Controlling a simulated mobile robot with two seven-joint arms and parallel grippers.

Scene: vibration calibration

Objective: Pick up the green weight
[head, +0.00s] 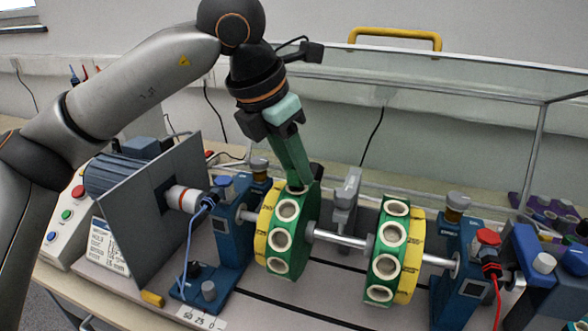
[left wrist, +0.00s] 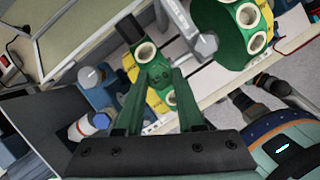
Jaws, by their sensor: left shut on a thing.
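My left gripper (head: 299,186) reaches down from above to the top rim of the left green disc (head: 308,215). Its long green fingers are shut on a small green piece, which looks like the green weight (left wrist: 157,76), at the disc's rim in the left wrist view. The fingers hide most of the piece in the head view, and I cannot tell whether it still sits in a hole. The left disc has several pale-ringed holes and a yellow band. A second green disc (head: 381,266) sits to its right on the same shaft. My right gripper is not in view.
A metal shaft (head: 340,239) runs through both discs between blue bearing stands (head: 232,240). A grey plate (head: 140,215) and motor stand left. A grey bracket (head: 345,205) stands close behind the discs. A clear guard with a yellow handle (head: 395,37) is behind.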

